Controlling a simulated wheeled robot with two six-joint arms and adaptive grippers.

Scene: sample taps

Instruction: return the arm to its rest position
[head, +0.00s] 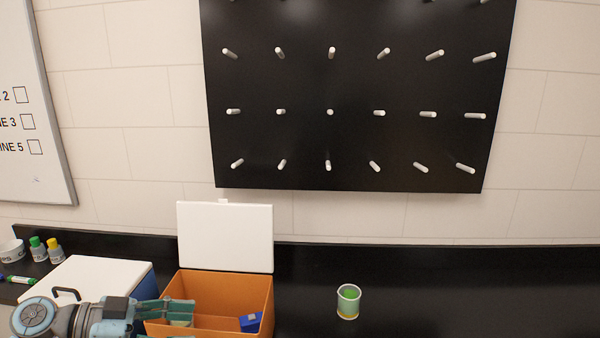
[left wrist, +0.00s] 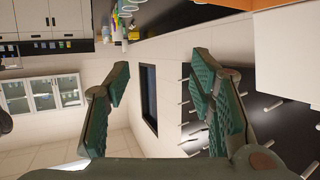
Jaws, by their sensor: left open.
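My left arm comes in at the lower left of the head view. Its gripper (head: 182,318) is over the left part of an orange box, and I cannot tell how high above it. In the left wrist view the two green-padded fingers (left wrist: 160,82) are spread apart with nothing between them. The orange box (head: 225,288) has its white lid (head: 225,236) standing open at the back. A small blue object (head: 250,322) lies inside it. My right gripper is not in view.
A white-lidded box (head: 100,272) with a dark handle stands at the left, partly behind my arm. A black pegboard (head: 355,85) hangs above.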

